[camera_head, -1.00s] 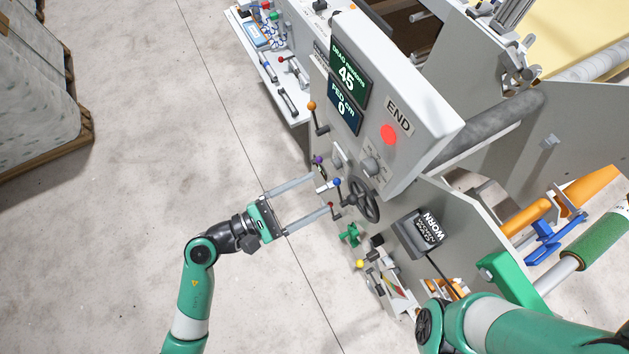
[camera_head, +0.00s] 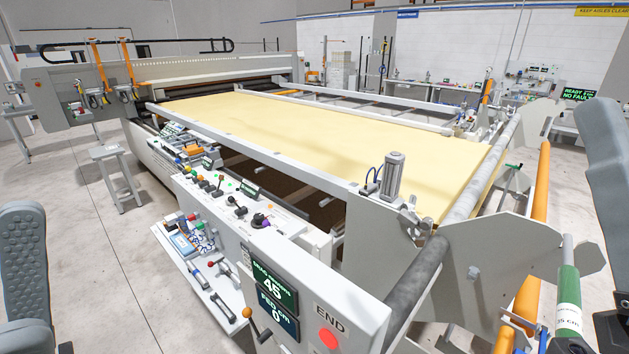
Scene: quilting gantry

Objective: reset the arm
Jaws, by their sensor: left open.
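My left gripper (camera_head: 24,265) shows only as a large dark grey, ribbed finger, cut off at the left edge of the head view. It is very close to the camera, open, and nothing is seen in it. It is apart from the machine's control panel (camera_head: 290,258). The left arm's green links are out of view. A dark grey piece of mine stands at the right edge, also cut off. I cannot tell whether it is my right gripper, nor the state of its jaws.
The quilting machine carries a yellow sheet (camera_head: 340,135). Its end box has a red button (camera_head: 328,338) and a display (camera_head: 273,287) reading 45. A side shelf (camera_head: 205,292) holds tools. A small stool (camera_head: 112,170) stands at left. The floor (camera_head: 95,260) before it is clear.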

